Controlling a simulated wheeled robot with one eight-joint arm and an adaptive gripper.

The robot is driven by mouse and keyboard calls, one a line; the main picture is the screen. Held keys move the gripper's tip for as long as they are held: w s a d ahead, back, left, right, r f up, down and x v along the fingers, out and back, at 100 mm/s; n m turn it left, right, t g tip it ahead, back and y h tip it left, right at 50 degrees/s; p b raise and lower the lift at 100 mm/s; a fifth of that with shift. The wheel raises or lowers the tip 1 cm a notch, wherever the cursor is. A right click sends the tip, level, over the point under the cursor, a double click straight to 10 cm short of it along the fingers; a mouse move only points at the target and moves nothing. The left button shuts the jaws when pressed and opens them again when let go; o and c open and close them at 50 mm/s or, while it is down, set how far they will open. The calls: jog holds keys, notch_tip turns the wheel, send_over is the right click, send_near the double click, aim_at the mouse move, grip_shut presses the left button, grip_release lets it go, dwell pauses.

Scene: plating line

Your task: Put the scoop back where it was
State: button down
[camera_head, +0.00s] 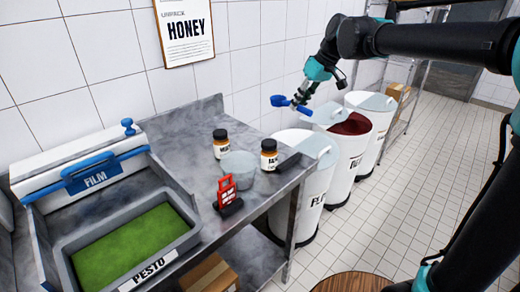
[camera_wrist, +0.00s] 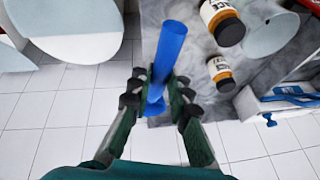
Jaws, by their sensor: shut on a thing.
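The blue scoop (camera_head: 279,101) is in my gripper (camera_head: 306,90), held in the air above the bins and beyond the right end of the steel counter (camera_head: 195,165). In the wrist view the blue scoop (camera_wrist: 171,48) stands between the two dark fingers of my gripper (camera_wrist: 160,98). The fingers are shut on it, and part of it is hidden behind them. The scoop touches neither the counter nor a bin in the head view.
Three white bins stand right of the counter: the near one (camera_head: 318,178), the middle one (camera_head: 352,165) showing dark red contents, and the far one (camera_head: 380,107). Two jars (camera_head: 221,145) (camera_head: 269,158), a clear bowl (camera_head: 239,164) and a red stand (camera_head: 227,187) occupy the counter.

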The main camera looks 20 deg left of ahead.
jog(key=s+a+r+n, duration=0.2)
jog(key=s+a+r, duration=0.2)
jog(key=s+r, duration=0.15)
jog(key=shift+g, duration=0.3)
jog(key=f, duration=2)
jog(key=shift+s+d+f, duration=0.1)
jog(key=shift+s+d, duration=0.05)
jog(key=shift+d, duration=0.05)
jog(key=c, duration=1.9)
grip_release()
jog(key=shift+f, duration=0.15)
jog(key=shift+o, duration=0.9)
